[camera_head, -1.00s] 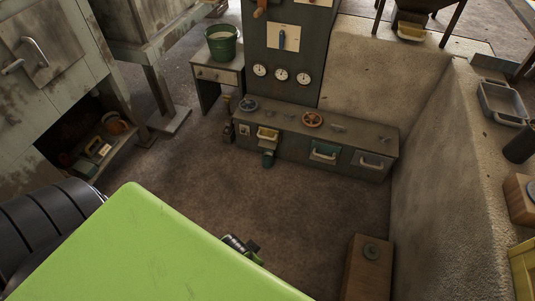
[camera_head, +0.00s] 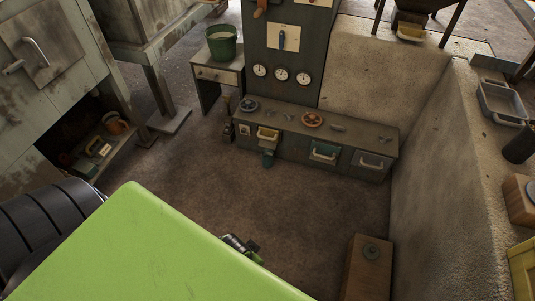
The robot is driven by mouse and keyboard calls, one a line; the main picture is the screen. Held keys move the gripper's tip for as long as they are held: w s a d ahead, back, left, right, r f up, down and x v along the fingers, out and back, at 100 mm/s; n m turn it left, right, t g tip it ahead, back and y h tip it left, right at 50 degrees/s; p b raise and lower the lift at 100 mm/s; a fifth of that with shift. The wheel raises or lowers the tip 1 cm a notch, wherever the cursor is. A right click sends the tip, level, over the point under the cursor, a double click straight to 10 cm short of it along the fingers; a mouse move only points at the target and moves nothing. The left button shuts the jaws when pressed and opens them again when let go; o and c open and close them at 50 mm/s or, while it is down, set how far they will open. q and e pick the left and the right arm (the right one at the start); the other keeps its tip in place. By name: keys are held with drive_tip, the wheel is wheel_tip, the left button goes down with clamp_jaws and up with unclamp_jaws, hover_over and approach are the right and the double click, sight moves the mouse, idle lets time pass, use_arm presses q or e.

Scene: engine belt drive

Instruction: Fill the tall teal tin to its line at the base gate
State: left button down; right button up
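I cannot make out which part is the base gate. A dark part of mine pokes out past the green panel in the foreground. I cannot make out gripper fingers on it, and nothing of mine touches the teal vessel.
The low bench (camera_head: 350,134) carries an orange-red handwheel (camera_head: 312,120) and has a teal front (camera_head: 325,151). A green bucket (camera_head: 222,43) stands on a small cabinet. A wooden block (camera_head: 368,268) stands at the lower right beside the concrete wall. The middle floor is clear.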

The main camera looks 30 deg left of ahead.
drive_tip(key=shift+w, duration=0.1)
drive_tip(key=shift+f, duration=0.25)
idle(0.7)
drive_tip(key=shift+s+f, duration=0.15)
drive_tip(key=shift+s, duration=0.1)
drive_tip(key=shift+s+f, duration=0.2)
drive_tip(key=shift+s, duration=0.05)
drive_tip(key=shift+w, duration=0.15)
drive_tip(key=shift+f, duration=0.1)
drive_tip(key=shift+s+f+p, duration=0.15)
drive_tip(key=shift+s+p, duration=0.05)
drive_tip(key=shift+p, duration=0.1)
drive_tip(key=shift+s+d+f, duration=0.1)
drive_tip(key=shift+s+f, duration=0.1)
drive_tip(key=shift+s, duration=0.05)
idle(0.3)
drive_tip(key=shift+f, duration=0.1)
